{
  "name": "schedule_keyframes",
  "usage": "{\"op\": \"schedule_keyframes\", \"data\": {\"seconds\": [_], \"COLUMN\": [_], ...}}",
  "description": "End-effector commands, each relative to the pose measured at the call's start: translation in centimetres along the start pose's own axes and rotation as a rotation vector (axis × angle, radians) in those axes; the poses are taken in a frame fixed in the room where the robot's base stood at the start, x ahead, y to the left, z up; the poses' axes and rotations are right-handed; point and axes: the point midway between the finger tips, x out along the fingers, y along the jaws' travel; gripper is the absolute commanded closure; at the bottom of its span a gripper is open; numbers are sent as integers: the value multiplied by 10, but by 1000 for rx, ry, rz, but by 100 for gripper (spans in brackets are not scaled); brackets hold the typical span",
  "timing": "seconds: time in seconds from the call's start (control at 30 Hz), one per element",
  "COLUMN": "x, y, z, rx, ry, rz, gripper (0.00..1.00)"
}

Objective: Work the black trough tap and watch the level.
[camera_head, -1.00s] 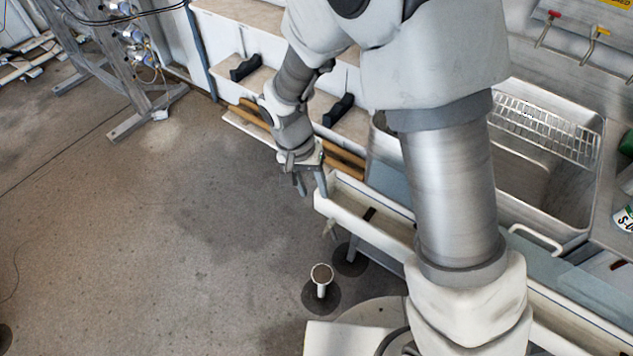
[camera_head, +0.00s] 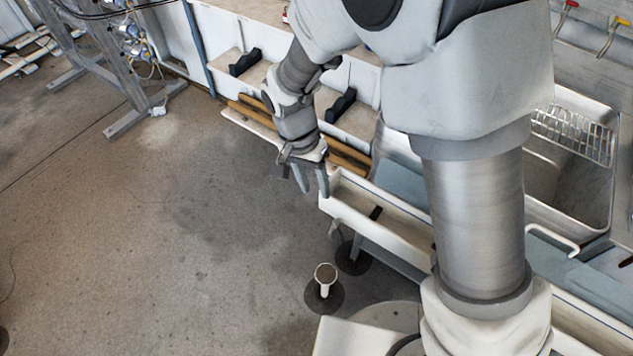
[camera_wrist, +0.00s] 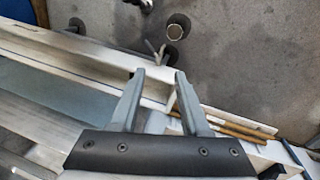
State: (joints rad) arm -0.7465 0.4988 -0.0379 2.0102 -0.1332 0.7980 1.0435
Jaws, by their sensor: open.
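A long white trough (camera_head: 347,212) runs along the front of the bench, with its near-left end close to my gripper. I cannot tell whether this piece is the tap. A small grey fitting (camera_head: 333,227) sticks out below the trough's side and shows beyond my fingers in the wrist view (camera_wrist: 157,48). My gripper (camera_head: 313,191) is open and empty, pointing down beside the trough end; its fingers (camera_wrist: 160,74) are apart. No water level can be made out.
A white open-topped cylinder (camera_head: 326,273) stands on a dark round base on the floor. Brown rods (camera_head: 345,152) lie behind my gripper. A steel sink (camera_head: 578,190) is at the right. Floor to the left is clear up to a metal frame (camera_head: 125,120).

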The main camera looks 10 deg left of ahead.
Motion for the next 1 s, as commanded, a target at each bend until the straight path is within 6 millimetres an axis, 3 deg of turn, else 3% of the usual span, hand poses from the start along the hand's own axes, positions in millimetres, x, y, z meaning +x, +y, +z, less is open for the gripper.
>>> {"op": "schedule_keyframes", "data": {"seconds": [0.27, 0.7, 0.87, 1.0], "x": [1, 10, 14, 34], "y": [1, 32, 34, 33], "z": [0, 12, 13, 11], "rx": [-19, -699, -774, -773], "ry": [1, 136, 156, 152], "rz": [-2, -7, 1, 3], "gripper": [54, 54, 54, 54]}}
